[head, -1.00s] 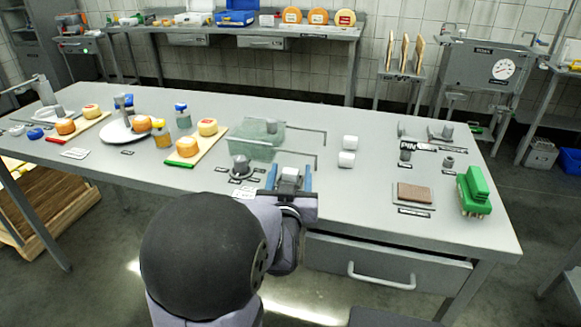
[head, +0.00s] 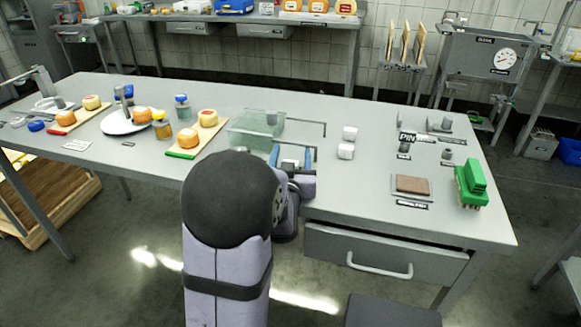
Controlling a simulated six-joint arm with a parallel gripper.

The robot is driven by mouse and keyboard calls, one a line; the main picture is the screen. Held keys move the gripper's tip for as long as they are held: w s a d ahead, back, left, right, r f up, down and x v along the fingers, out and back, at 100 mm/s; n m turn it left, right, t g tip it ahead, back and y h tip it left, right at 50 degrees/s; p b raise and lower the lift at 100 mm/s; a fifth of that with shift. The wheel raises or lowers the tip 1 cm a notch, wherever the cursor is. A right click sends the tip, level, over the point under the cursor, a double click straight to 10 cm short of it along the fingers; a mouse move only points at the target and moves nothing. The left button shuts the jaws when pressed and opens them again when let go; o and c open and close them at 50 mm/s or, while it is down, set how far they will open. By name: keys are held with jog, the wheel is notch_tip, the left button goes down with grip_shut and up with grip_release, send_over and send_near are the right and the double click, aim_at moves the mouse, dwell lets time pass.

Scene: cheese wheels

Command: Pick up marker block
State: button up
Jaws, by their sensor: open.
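No thing is clearly readable as the marker block. Candidates on the right of the table are small grey pieces (head: 404,147) beside a label starting "PIN" and a green block with short legs (head: 471,186). A brown pad (head: 412,184) lies on a grey plate left of the green block. My gripper (head: 291,155) is at the table's front middle, its blue fingers apart.
A clear greenish box (head: 250,132) with thin rods stands behind my gripper. Cheese wheels on boards (head: 200,135), a white plate (head: 119,126) and jars (head: 187,138) are to the left. The table (head: 340,195) is bare between my gripper and the brown pad.

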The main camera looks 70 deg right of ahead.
jog(key=c, duration=1.1)
notch_tip(320, 180, up, 10)
jog(key=shift+r+p, duration=0.1)
jog(key=shift+p, duration=0.7)
